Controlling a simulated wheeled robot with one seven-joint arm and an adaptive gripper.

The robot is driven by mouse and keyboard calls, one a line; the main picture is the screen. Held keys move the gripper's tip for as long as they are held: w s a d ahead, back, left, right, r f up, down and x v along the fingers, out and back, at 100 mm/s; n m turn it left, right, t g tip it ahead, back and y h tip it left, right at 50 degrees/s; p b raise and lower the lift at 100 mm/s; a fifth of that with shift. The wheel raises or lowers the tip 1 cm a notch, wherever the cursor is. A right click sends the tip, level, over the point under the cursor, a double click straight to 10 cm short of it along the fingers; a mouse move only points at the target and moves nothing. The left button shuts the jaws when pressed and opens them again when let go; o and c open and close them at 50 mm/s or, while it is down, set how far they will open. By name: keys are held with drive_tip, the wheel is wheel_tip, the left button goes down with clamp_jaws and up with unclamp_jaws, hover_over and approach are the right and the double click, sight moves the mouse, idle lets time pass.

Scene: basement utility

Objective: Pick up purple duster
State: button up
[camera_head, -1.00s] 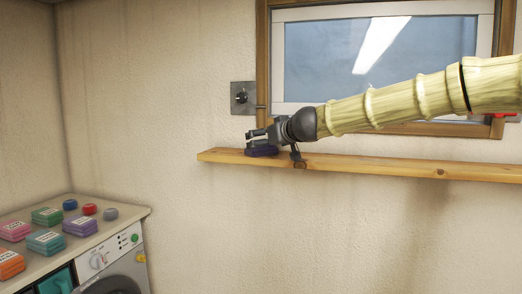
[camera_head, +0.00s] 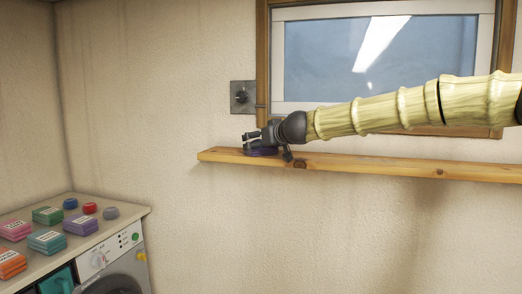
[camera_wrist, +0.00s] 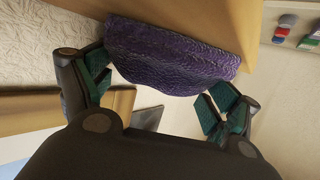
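The purple duster (camera_head: 262,152) lies on the left end of the wooden shelf (camera_head: 400,168) below the window. In the wrist view the duster (camera_wrist: 170,58) is a dark purple, textured, rounded piece across the top middle. My gripper (camera_head: 250,141) is at the shelf's left end, right at the duster and partly covering it in the head view. In the wrist view my gripper (camera_wrist: 155,90) is open, its green-padded fingers wide apart on either side of the duster's near edge. I cannot tell whether either finger touches it.
The window (camera_head: 385,60) is behind my arm, and a wall switch (camera_head: 241,96) is just above the gripper. The shelf's right part is clear.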

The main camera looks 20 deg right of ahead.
drive_tip(key=shift+c, duration=1.2)
drive_tip(key=shift+r, duration=0.1)
drive_tip(key=shift+r, duration=0.55)
wheel_tip(320, 180, up, 3)
drive_tip(key=shift+f+p, duration=0.2)
drive_tip(key=shift+p, duration=0.4)
drive_tip(key=s+a+r, duration=0.1)
drive_tip(key=s+a, duration=0.2)
drive_tip(key=s, duration=1.2)
drive_tip(key=shift+s, duration=0.35)
